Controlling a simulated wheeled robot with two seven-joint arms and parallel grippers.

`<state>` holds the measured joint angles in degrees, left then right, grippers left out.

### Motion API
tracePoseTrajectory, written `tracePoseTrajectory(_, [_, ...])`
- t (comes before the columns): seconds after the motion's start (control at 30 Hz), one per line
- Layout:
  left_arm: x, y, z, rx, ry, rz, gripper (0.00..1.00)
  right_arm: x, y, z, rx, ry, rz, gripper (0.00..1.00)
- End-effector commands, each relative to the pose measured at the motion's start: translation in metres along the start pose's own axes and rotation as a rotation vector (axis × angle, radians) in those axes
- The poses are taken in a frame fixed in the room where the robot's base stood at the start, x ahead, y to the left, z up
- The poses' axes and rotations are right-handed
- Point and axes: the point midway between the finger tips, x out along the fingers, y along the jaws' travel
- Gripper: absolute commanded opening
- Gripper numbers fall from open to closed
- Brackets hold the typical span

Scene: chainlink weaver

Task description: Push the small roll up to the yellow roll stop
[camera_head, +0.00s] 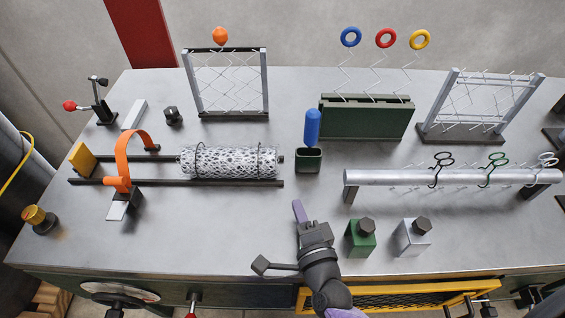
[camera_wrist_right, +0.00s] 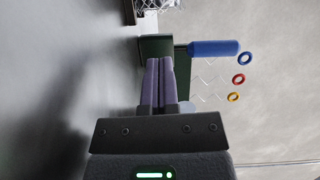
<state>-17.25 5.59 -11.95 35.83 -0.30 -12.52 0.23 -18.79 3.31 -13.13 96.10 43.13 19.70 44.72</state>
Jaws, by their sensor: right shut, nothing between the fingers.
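The small roll (camera_head: 229,162) is a silvery mesh cylinder lying across two dark rails, with two thin dark bands around it. The yellow roll stop (camera_head: 82,158) stands at the rails' left end, with a clear gap between it and the roll. An orange strap (camera_head: 133,150) arches over the rails in that gap. My right gripper (camera_head: 299,208) is shut and empty, low and right of the rails' right end, apart from the roll. In the right wrist view its purple fingers (camera_wrist_right: 160,82) lie together. My left gripper is not in view.
A dark green cup (camera_head: 308,161) with a blue-handled tool (camera_head: 312,126) stands just right of the roll. Green (camera_head: 360,240) and silver (camera_head: 411,238) weights stand right of my right gripper. A long silver tube (camera_head: 400,177) lies further right.

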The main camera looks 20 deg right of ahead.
Motion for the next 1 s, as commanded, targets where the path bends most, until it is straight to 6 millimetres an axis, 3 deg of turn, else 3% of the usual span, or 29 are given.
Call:
tracePoseTrajectory(0.23, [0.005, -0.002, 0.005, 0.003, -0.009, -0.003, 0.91, 0.015, 0.001, -0.006, 0.047, 0.041, -0.027, 0.0])
tracePoseTrajectory(0.6, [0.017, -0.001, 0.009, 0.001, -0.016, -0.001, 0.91, 0.085, 0.0, -0.008, 0.044, 0.039, -0.026, 0.0])
tracePoseTrajectory(0.8, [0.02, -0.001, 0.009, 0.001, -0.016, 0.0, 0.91, 0.1, -0.001, -0.009, 0.042, 0.038, -0.023, 0.0])
tracePoseTrajectory(1.0, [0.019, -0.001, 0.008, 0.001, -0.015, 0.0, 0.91, 0.101, -0.001, -0.009, 0.042, 0.038, -0.023, 0.0])
